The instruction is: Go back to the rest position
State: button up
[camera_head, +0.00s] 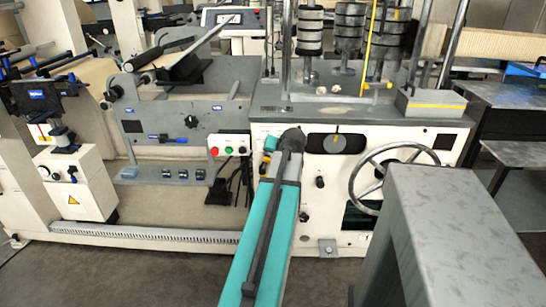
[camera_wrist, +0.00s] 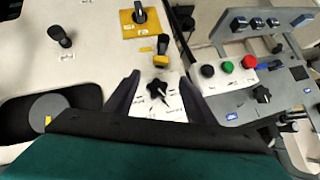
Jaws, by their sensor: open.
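My gripper (camera_wrist: 158,78) is open in the wrist view, with its two dark fingers apart. A black star-shaped knob (camera_wrist: 157,91) on a white plate shows between the fingers. I cannot tell how far the fingertips are from it, but nothing is visibly clamped. In the head view my teal arm reaches up to the front of the cream machine (camera_head: 395,137), and my gripper (camera_head: 292,138) is a dark shape at its end. The fingers cannot be made out there, and the arm covers part of the panel.
A handwheel (camera_head: 393,178) stands out from the machine front, right of my arm. A grey block (camera_head: 460,235) fills the lower right. A white cabinet (camera_head: 77,183) stands at left. Grey floor (camera_head: 130,275) is open at lower left.

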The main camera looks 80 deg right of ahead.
jog(key=shift+s+a+r, duration=0.1)
jog(key=shift+a+r, duration=0.1)
jog(key=shift+a, duration=0.05)
dwell(0.4)
